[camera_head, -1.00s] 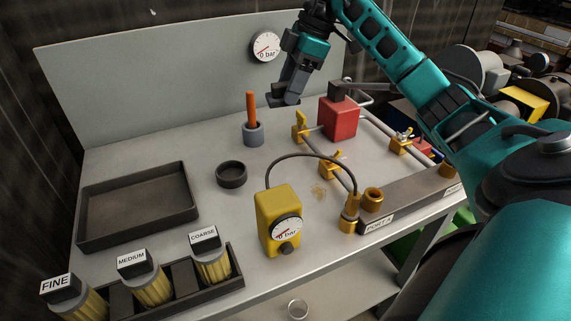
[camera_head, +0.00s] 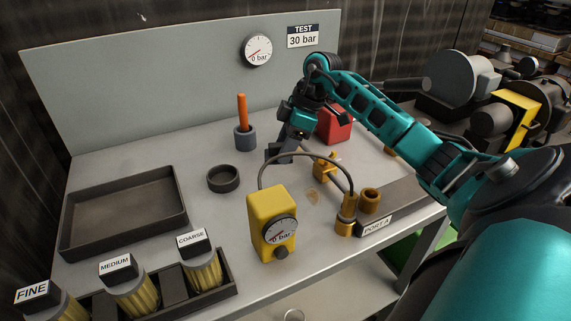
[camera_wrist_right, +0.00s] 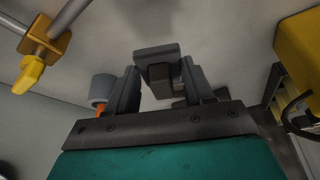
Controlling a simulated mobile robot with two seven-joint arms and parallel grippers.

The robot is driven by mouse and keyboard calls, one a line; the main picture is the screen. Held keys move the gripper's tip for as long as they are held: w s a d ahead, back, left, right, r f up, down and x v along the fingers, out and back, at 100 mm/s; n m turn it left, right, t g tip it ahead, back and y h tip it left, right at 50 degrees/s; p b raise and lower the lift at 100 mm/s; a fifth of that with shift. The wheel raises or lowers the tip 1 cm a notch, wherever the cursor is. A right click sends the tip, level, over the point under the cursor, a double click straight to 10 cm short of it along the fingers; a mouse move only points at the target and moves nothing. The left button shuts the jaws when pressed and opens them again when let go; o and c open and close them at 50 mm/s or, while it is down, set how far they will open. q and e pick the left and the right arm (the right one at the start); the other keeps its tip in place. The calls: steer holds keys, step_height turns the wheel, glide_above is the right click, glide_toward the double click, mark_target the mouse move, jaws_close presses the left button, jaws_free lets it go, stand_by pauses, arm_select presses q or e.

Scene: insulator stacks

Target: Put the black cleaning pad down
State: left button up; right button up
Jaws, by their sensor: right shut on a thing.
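My right gripper (camera_head: 281,152) reaches in from the right and points down over the middle of the bench, in front of the red block. In the right wrist view its two fingers (camera_wrist_right: 156,88) are shut on the dark cleaning pad (camera_wrist_right: 157,54), a small blocky piece. In the head view the pad is hard to make out at the fingertips; I cannot tell whether it touches the bench top. A brownish stain (camera_head: 312,196) lies on the bench just right of and nearer than the gripper. My left gripper is not in view.
A yellow gauge box (camera_head: 268,222) with a hose to the brass port fitting (camera_head: 346,214) stands nearby. A grey cup (camera_head: 245,139) with an orange handle, a round black dish (camera_head: 223,179) and an empty dark tray (camera_head: 122,210) are left.

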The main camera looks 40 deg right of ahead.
mark_target(286, 174)
steer(key=shift+f+b, duration=0.4)
steer(key=shift+f, duration=2)
steer(key=o, duration=1.4)
